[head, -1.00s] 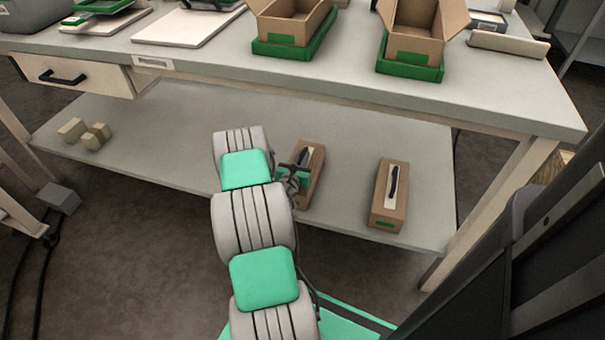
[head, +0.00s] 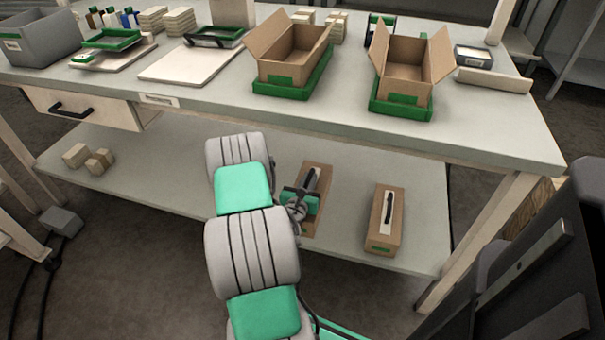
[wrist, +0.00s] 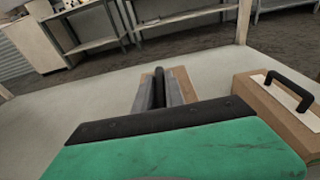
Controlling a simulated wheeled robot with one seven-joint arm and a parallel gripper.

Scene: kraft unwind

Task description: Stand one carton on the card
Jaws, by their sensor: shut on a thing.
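Two brown cartons with black handles on white top strips lie on the lower shelf. The left carton (head: 318,183) is partly hidden by my gripper (head: 299,203), which is shut on its black handle. In the wrist view my gripper (wrist: 161,88) closes around that handle, with a little of the carton showing behind. The carton appears to rest on the shelf; I cannot tell whether it is lifted. The right carton (head: 384,238) stands apart and also shows in the wrist view (wrist: 285,115). A pale flat sheet (head: 188,66) on the benchtop may be the card.
The benchtop (head: 215,98) overhangs the shelf (head: 150,158). Two open boxes (head: 290,68) (head: 405,80) stand in green trays on it. Small tan blocks (head: 88,158) lie at the shelf's left. A grey bin (head: 40,42) is at the bench's far left.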

